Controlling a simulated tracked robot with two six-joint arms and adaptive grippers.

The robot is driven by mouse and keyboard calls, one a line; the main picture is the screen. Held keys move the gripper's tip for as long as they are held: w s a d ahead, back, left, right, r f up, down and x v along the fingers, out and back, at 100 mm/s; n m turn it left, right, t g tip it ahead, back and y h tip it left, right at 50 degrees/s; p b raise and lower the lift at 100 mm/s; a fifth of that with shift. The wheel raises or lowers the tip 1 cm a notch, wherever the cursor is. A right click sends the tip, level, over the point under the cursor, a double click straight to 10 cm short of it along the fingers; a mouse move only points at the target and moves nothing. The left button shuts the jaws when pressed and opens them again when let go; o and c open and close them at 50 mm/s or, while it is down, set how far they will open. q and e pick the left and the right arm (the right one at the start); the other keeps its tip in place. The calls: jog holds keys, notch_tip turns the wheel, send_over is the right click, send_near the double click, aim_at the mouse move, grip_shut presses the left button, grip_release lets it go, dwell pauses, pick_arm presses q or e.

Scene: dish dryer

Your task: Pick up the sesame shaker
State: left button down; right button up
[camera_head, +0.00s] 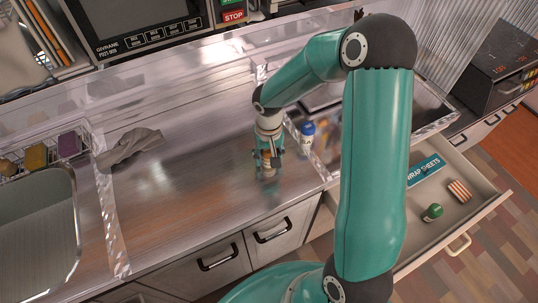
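My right gripper (267,160) points down over the metal counter, left of the clear raised edge. A small tan-and-clear container (268,171), perhaps the sesame shaker, shows between and just below its fingers. It looks upright, at or very near the counter top. The fingers cover much of it, and no label can be read. The picture is too small to tell whether the fingers press on it or stand apart around it. My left gripper is not in view.
A white bottle with a blue cap (307,133) stands right of the gripper. A grey cloth (130,146) lies left, near the sink (72,215). The open drawer (485,212) holds a wrap sheets box (425,169), a green-capped item (432,212) and a striped item (459,190). Mid-counter is clear.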

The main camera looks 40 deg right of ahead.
jog(key=c, duration=0.7)
